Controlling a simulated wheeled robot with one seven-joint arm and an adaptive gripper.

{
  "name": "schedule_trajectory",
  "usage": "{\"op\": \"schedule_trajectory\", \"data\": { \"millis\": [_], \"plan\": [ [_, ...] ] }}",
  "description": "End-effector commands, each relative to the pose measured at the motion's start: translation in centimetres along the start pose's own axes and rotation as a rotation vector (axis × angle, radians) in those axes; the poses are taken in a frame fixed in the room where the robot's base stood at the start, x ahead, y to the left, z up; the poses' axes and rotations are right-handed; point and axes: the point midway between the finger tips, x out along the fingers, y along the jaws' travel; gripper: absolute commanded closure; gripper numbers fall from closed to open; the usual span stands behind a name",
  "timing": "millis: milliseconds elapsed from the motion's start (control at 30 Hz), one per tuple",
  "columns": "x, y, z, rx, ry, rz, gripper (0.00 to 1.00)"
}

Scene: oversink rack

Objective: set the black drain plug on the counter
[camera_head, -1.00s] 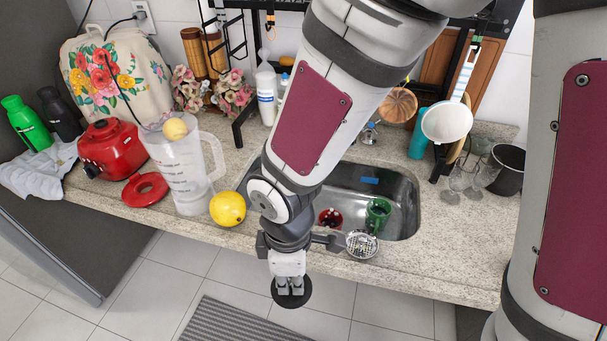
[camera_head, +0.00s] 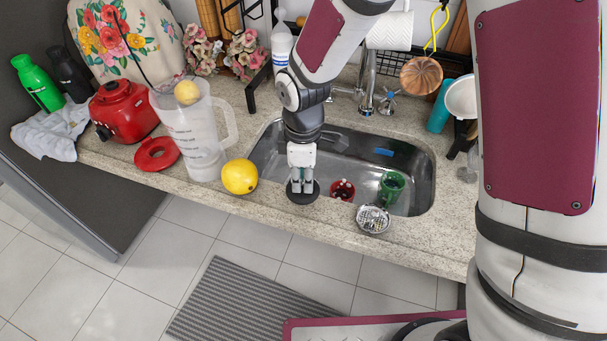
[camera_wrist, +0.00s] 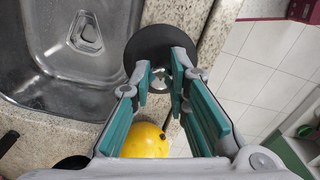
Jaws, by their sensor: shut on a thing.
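The black drain plug (camera_head: 303,197) is a round black disc held under my gripper (camera_head: 302,186). In the head view it appears at the sink's front rim, over the front strip of the counter (camera_head: 270,211). In the wrist view the plug (camera_wrist: 140,42) is at the ends of my gripper's teal-padded fingers (camera_wrist: 163,80), which are closed on its small metal knob. It overlaps the counter strip between the sink and the floor. I cannot tell whether its underside touches the counter.
A lemon (camera_head: 239,177) lies left of the gripper, near a clear blender jug (camera_head: 190,135). The steel sink (camera_head: 345,160) holds a red item (camera_head: 342,189) and a green cup (camera_head: 391,185). A metal strainer (camera_head: 373,219) sits on the counter to the right.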

Motion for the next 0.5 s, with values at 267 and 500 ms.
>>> {"op": "schedule_trajectory", "data": {
  "millis": [267,500],
  "plan": [
    [0.4,2.4,-0.1,0.001,-0.001,-0.002,1.00],
    [3.0,2.3,-0.1,0.000,-0.002,-0.004,1.00]
  ]
}}
